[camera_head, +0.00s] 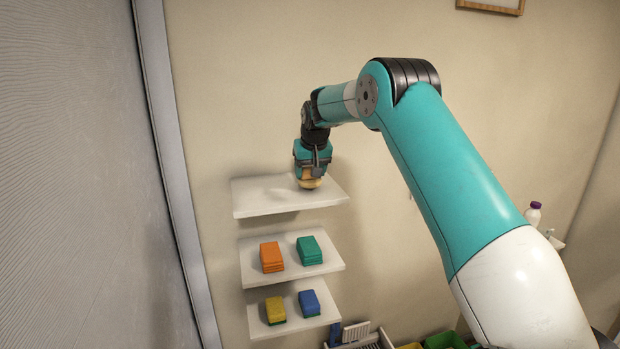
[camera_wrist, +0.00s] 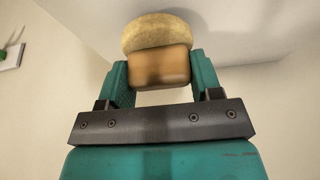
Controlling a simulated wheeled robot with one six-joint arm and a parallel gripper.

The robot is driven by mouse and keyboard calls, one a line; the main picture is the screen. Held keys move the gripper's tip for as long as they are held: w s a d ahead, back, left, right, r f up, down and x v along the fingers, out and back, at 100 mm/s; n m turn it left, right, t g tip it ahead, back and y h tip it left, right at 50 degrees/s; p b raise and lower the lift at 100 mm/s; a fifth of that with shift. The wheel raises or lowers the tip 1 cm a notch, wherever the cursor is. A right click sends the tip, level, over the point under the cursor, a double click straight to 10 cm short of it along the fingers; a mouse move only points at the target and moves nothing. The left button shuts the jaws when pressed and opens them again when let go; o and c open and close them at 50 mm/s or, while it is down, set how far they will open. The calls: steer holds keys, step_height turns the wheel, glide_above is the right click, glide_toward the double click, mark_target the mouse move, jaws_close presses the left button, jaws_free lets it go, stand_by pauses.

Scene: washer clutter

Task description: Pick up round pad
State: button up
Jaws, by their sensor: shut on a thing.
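The round pad (camera_wrist: 158,32) is a pale yellow disc joined to an orange-tan block (camera_wrist: 160,68). In the wrist view my gripper (camera_wrist: 152,72) has its two teal fingers closed on the sides of the block, with the pad beyond the fingertips. In the head view my gripper (camera_head: 311,172) points down at the top white shelf (camera_head: 265,205), and the pad (camera_head: 310,184) shows below the fingers. I cannot tell whether the pad touches the shelf.
The middle shelf (camera_head: 290,277) holds an orange sponge (camera_head: 271,257) and a green sponge (camera_head: 309,250). The lower shelf (camera_head: 290,328) holds a yellow sponge (camera_head: 275,310) and a blue sponge (camera_head: 309,303). A purple-capped bottle (camera_head: 533,214) stands at right. The rest of the top shelf is bare.

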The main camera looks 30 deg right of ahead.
mark_target(310, 167)
step_height(310, 167, up, 18)
steer(key=p, duration=0.1)
steer(key=shift+r, duration=0.25)
steer(key=o, duration=0.5)
steer(key=c, duration=0.3)
